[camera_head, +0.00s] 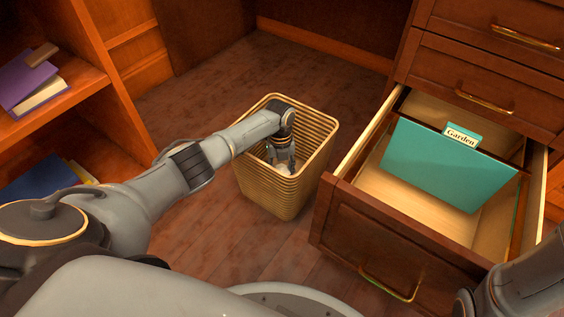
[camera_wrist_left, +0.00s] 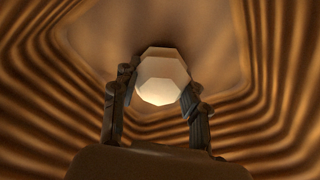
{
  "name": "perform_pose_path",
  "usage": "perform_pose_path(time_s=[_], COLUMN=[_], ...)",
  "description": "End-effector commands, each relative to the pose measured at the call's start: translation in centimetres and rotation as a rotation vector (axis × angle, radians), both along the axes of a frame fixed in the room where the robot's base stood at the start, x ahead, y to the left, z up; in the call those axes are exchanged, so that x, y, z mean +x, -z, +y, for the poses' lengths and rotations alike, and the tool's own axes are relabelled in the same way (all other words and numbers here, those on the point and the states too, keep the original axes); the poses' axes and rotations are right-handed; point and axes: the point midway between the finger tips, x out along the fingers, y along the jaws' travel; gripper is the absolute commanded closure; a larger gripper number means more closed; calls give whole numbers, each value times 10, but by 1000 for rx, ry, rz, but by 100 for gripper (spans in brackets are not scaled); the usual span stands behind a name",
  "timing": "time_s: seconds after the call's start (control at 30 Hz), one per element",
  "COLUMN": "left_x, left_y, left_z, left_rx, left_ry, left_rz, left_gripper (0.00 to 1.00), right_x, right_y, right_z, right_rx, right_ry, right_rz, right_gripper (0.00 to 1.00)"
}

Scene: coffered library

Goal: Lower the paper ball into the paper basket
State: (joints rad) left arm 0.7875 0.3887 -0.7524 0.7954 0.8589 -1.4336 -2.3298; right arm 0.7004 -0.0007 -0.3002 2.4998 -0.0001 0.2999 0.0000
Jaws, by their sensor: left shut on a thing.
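The paper basket (camera_head: 272,201) is a ribbed, tan, square bin standing on the floor in the middle of the head view. My left gripper (camera_head: 283,160) reaches down inside its opening. In the left wrist view the left gripper (camera_wrist_left: 160,88) is shut on the paper ball (camera_wrist_left: 162,79), a pale faceted ball between its two fingers. The ribbed inner walls of the basket (camera_wrist_left: 55,90) surround the ball. The ball is mostly hidden in the head view. Whether it touches the basket floor I cannot tell. The gripper of my right arm is not in view.
An open wooden drawer (camera_head: 365,240) with a teal folder (camera_head: 440,165) labelled "Garden" is right of the basket. A bookshelf (camera_head: 75,95) with a purple book (camera_head: 28,85) stands at the left. Bare floor lies behind the basket.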

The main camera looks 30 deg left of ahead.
Motion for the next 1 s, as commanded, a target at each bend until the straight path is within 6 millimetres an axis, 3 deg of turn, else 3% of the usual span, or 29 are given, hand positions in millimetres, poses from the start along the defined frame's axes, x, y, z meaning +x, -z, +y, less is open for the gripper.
perform_pose_path(time_s=[0.43,0.5,0.6,1.0], left_x=[0,0,0,1], left_y=[4,4,4,-3], left_z=[0,0,0,0], left_rx=[0,0,0,0], left_ry=[0,0,0,1], left_rz=[0,0,0,-1], left_gripper=[68,46,29,29], right_x=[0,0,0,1], right_y=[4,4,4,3], right_z=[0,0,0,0], right_rx=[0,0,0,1], right_ry=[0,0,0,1], right_rz=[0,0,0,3], right_gripper=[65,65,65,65])
